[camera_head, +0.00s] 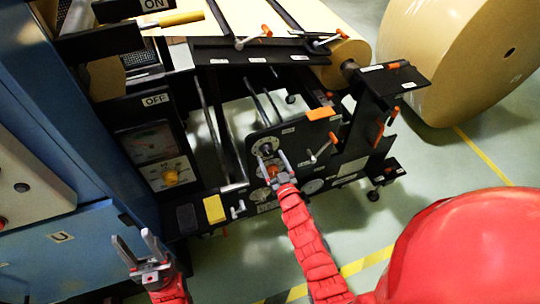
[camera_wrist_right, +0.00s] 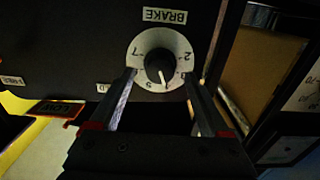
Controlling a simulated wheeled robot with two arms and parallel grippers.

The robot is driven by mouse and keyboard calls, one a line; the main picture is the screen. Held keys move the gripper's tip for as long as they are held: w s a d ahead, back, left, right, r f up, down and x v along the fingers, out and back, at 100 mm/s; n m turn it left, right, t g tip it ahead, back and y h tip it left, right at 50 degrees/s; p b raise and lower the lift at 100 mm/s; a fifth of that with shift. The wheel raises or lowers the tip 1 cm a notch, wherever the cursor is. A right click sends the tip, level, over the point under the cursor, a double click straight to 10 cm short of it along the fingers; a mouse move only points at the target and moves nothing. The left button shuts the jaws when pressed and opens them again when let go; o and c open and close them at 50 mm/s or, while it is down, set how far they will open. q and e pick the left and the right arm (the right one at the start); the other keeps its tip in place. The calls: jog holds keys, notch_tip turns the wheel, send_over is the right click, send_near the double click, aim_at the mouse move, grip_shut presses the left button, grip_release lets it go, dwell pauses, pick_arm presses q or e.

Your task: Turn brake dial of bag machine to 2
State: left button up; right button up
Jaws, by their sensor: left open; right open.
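The brake dial (camera_wrist_right: 138,70) is a white disc with dark numbers and a black knob (camera_wrist_right: 158,65) at its centre, on a dark panel. In the right wrist view its BRAKE label (camera_wrist_right: 165,16) appears upside down. A pale pointer line on the knob points downward in that view; I cannot read the exact number it marks. A 2 shows at the disc's upper right. My right gripper (camera_wrist_right: 159,78) is open, its fingers either side of the knob and apart from it; it also shows in the head view (camera_head: 273,160). My left gripper (camera_head: 134,238) is open and empty, away from the dial.
The bag machine's dark frame (camera_head: 225,55) has levers with orange tips above the panel. A yellow knob (camera_head: 171,177) sits on a gauge panel at left. A blue cabinet (camera_head: 60,120) stands at far left. A large kraft roll (camera_head: 455,50) stands at upper right.

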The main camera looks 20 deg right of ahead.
jog(key=shift+w, duration=0.95)
